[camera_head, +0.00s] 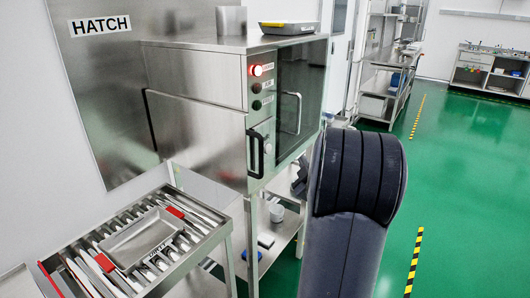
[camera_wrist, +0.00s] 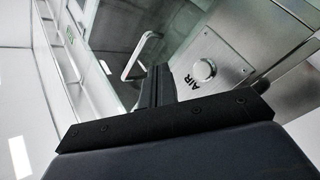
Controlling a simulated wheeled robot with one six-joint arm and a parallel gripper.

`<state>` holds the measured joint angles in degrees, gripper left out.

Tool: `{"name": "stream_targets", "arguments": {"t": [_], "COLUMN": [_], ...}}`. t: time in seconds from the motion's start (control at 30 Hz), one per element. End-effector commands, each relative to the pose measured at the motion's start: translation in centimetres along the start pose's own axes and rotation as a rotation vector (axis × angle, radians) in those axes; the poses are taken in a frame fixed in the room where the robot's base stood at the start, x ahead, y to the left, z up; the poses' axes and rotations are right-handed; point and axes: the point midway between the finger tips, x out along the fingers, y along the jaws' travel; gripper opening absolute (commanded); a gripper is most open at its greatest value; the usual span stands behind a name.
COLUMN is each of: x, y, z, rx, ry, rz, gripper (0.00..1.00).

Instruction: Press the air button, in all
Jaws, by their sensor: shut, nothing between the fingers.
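The air button (camera_wrist: 204,69) is a round, pale metal button on a brushed steel panel in the wrist view, with the label AIR printed beside it. My gripper (camera_wrist: 160,76) is shut and empty, its dark fingers pointing towards the panel. The button shows just right of the fingertips, and I see no contact. In the head view the steel washer (camera_head: 195,85) stands in the middle. My dark arm hides part of its right side, and a dark part of my gripper (camera_head: 300,180) shows beside the arm. I cannot clearly make out the air button there.
The washer's front has a lit red lamp (camera_head: 262,70), a glass door with a metal handle (camera_head: 290,112) and a black handle (camera_head: 256,153). A roller table (camera_head: 232,222) holding a metal tray (camera_head: 140,240) stands at front left. Green floor is clear at right.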

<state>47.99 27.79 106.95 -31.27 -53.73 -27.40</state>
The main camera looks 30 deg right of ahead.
Motion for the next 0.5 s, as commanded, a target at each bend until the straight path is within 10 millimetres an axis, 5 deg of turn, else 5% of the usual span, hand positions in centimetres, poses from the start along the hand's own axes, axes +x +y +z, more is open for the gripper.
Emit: {"name": "stream_targets", "arguments": {"t": [0.5], "x": [2.2], "y": [-1.6], "z": [-1.8], "rx": [0.004], "ry": [0.002], "rz": [-0.004], "gripper": [0.0]}}
